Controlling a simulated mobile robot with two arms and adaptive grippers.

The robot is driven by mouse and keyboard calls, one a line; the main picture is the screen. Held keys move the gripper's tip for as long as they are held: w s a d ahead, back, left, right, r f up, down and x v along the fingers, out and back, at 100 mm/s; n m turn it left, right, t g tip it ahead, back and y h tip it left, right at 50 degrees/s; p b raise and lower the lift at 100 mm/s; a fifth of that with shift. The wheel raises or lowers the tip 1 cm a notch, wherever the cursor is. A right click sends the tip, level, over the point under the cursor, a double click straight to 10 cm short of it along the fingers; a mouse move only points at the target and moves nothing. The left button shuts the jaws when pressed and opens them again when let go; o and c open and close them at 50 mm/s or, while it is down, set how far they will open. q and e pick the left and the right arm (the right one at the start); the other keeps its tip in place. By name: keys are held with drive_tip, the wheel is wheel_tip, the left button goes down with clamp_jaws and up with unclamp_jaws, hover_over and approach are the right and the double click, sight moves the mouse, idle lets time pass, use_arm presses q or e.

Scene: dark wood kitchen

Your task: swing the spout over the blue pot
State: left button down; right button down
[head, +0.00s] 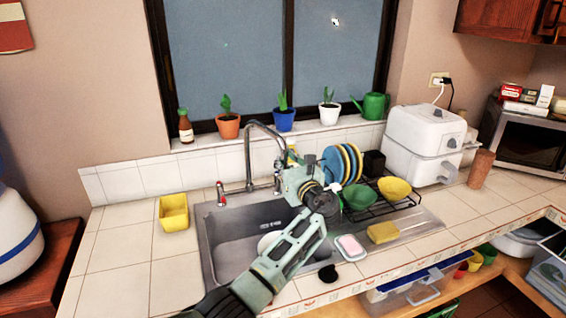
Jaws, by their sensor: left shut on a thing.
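The metal spout (262,125) rises from the tap base behind the sink (225,248), arches up, and comes down on the right. The lower end of the spout is hidden at my left gripper (290,178), which reaches up over the sink and is shut on it. The finger contact is partly hidden by the gripper body. A blue pot (284,121) with a green plant stands on the window sill, behind and slightly right of the arch. My right gripper is not in view.
A yellow container (174,212) stands left of the sink. A dish rack (392,202) with plates and bowls stands to the right. The left counter is mostly clear.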

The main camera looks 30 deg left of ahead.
use_arm(q)
drive_tip(key=c, duration=2.1)
unclamp_jaws()
drive_tip(key=shift+d+f, duration=0.3)
drive_tip(key=shift+f, duration=0.1)
drive_tip(key=o, duration=0.4)
drive_tip(key=shift+d+r, duration=0.2)
drive_tip(key=shift+o, duration=0.3)
drive_tip(key=shift+r, duration=0.1)
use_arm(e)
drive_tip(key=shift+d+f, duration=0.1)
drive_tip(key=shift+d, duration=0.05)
use_arm(q)
drive_tip(key=shift+a, duration=0.25)
drive_tip(key=v, duration=1.2)
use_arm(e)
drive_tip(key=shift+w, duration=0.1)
use_arm(q)
drive_tip(key=shift+d, duration=0.15)
